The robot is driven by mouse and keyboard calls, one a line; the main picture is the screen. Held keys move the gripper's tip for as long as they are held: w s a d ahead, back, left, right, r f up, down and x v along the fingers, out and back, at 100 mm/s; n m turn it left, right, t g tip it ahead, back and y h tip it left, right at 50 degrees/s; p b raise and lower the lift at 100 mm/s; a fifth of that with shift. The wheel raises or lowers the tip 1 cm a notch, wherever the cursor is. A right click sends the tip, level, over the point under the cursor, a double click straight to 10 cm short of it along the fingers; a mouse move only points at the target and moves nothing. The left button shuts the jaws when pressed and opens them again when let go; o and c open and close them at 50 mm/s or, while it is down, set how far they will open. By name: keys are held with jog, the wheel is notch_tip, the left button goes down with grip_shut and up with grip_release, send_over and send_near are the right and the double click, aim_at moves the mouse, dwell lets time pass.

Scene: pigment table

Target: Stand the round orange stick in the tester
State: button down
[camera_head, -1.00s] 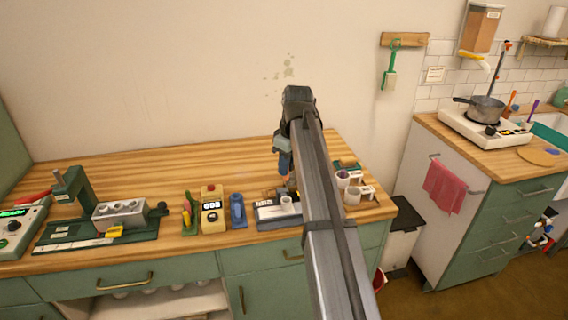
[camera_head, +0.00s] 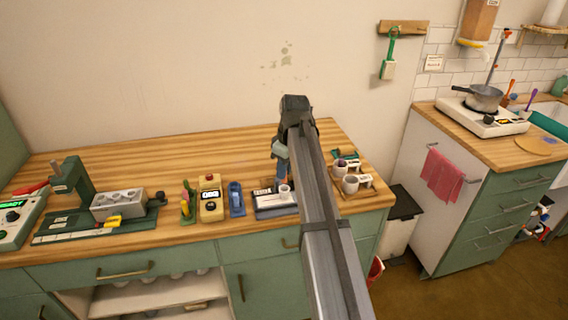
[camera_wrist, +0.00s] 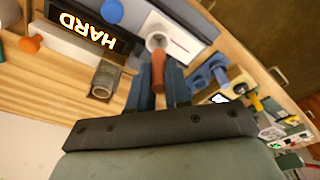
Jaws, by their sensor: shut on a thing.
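The round orange stick (camera_wrist: 158,70) is a short brownish-orange rod, held between the blue-grey fingers of my gripper (camera_wrist: 158,88). My arm hides part of this area.
A blue holder (camera_head: 236,200) and a yellow device with a display (camera_head: 209,205) stand left of the tester. A tray (camera_head: 352,187) with white cups is to the right. The back of the table is clear.

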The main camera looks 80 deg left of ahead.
aim_at(284, 182)
jog(key=shift+f, duration=2.45)
jog(key=shift+d+f, duration=0.3)
jog(key=shift+f, duration=0.4)
jog(key=c, duration=1)
grip_release()
jog(key=shift+s+d, duration=0.1)
jog(key=shift+d, duration=0.05)
notch_tip(284, 182, up, 15)
jog(key=w, duration=0.1)
jog(key=shift+w+d, duration=0.4)
jog(key=shift+r, duration=0.1)
